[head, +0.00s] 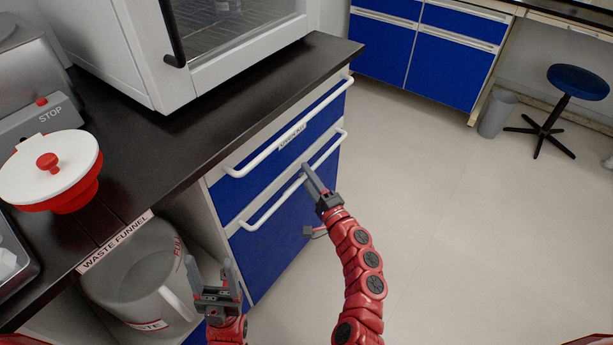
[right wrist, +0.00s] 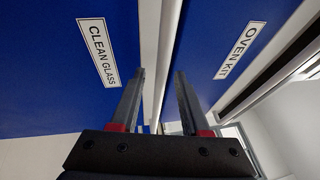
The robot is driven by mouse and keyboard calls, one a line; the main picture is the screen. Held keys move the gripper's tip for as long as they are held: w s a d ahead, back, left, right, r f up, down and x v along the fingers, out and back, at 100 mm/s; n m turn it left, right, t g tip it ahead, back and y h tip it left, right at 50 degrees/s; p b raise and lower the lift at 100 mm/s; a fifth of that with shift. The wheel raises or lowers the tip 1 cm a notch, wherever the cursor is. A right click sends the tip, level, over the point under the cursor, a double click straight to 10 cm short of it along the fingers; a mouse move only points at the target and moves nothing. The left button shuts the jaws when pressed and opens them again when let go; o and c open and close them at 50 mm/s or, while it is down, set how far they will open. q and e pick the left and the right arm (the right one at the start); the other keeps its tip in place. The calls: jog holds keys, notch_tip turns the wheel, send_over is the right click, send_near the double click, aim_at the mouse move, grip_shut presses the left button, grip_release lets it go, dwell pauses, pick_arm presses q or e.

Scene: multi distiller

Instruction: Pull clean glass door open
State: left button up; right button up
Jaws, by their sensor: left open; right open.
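The clean glass door is a blue front (right wrist: 60,80) with a "CLEAN GLASS" label (right wrist: 98,52) on the left in the right wrist view. In the head view the lower blue front (head: 275,237) has a white bar handle (head: 268,212) along its top; its label is not readable there. My right gripper (head: 307,172) is at this lower handle. In the right wrist view its open fingers (right wrist: 160,75) stand either side of a pale bar; contact cannot be told. The front looks shut. My left gripper (head: 211,266) is open and empty, lower left, in front of the waste bucket.
The "OVEN KIT" front (right wrist: 222,70) is beside the pale bar in the right wrist view. A black counter (head: 180,145) bears a white oven (head: 115,60) and a red-and-white funnel (head: 52,165). A grey waste bucket (head: 130,275) stands below. Open floor (head: 460,230) lies right.

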jog(key=shift+w+a, duration=0.15)
jog(key=shift+w, duration=0.1)
grip_shut()
dwell(1.4)
